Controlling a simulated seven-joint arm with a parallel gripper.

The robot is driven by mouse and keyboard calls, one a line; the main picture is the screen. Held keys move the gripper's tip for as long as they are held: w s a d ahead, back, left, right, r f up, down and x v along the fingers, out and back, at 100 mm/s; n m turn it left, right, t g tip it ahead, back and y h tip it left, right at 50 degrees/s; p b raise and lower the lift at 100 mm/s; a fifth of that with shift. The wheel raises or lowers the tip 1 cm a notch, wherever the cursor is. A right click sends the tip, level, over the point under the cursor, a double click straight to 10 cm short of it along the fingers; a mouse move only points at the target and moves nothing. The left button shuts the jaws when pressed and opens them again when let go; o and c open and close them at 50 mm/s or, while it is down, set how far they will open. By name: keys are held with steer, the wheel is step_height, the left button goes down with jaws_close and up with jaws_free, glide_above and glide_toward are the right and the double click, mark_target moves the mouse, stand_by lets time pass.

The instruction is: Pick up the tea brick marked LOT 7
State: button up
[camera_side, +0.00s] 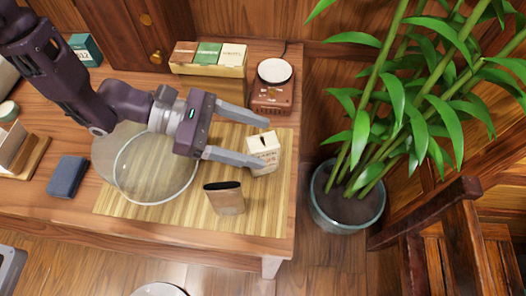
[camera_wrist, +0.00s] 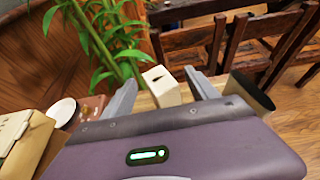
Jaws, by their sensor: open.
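A cream block (camera_side: 266,157) with a dark mark on top and small print on its side stands on the bamboo mat (camera_side: 180,221). The print is too small to read, so I cannot tell whether it says LOT 7. My gripper (camera_side: 264,143) is open, its fingers pointing at the block. In the side view the lower finger overlaps the block's left side. In the wrist view the cream block (camera_wrist: 164,88) shows between the two fingers, beyond the gripper body. I cannot tell whether either finger touches it.
A large clear round glass (camera_side: 152,190) lies below my arm. A crate of packets (camera_side: 208,84) and a red-brown device (camera_side: 271,98) stand behind. A potted plant (camera_side: 346,210) is right of the table.

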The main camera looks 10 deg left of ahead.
steer(key=shift+c, duration=0.5)
jaws_close()
